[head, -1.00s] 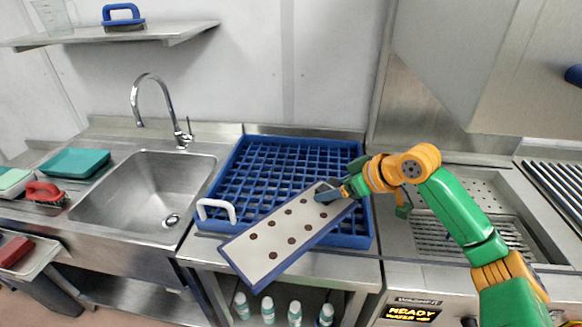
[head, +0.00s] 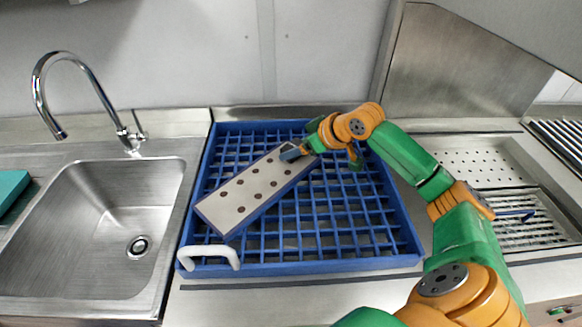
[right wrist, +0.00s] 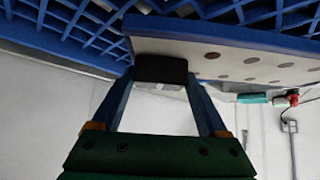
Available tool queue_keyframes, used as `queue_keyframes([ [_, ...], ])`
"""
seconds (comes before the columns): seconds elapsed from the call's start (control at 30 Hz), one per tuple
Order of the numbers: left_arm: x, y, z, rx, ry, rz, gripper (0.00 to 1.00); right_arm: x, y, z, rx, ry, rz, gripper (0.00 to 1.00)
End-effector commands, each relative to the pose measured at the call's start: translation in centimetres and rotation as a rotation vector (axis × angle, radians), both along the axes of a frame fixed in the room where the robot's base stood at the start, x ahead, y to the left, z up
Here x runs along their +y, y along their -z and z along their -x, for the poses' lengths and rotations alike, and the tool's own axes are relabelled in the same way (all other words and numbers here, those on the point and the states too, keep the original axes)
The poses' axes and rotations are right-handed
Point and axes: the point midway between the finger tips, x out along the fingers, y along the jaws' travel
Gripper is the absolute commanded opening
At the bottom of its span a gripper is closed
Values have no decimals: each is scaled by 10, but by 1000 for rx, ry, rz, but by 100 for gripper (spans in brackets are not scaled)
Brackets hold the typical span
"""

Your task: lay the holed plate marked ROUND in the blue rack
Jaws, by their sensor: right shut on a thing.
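The holed plate (head: 246,190) is a long pale board with a blue edge and rows of dark round holes. No ROUND marking is legible on it. My right gripper (head: 292,154) is shut on the plate's far right end; the wrist view shows the fingers (right wrist: 162,75) on that end and the plate (right wrist: 240,62) stretching right. The plate lies slantwise over the left part of the blue rack (head: 345,235), inside its outline in the head view. I cannot tell whether it touches the grid. The rack also shows in the wrist view (right wrist: 75,30). My left gripper is out of view.
A white handle (head: 208,252) is on the rack's front left corner. A steel sink (head: 95,225) with a tall tap (head: 85,80) stands left. A perforated steel basin (head: 475,168) is right. The rack's right half is open grid, partly behind my arm.

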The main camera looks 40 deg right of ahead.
Motion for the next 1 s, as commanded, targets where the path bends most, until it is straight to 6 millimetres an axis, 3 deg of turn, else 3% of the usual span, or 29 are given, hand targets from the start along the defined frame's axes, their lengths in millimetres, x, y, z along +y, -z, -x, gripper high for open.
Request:
queue_keyframes([
  [0.23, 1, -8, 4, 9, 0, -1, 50, 0, 46, 0, 0, 2, -2, 0],
  [0.47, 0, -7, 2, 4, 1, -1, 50, 0, 53, 0, -2, 1, 0, 0],
  [0.5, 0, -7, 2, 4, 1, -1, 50, 0, 54, 0, 0, 1, 1, 85],
  [0.57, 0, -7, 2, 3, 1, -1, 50, 0, 54, 0, 0, 1, 1, 100],
  [0.83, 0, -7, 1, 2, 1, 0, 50, -1, 52, 2, -2, 1, 1, 100],
  [1.0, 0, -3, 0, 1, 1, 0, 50, -6, 33, 22, 0, -1, 9, 100],
])
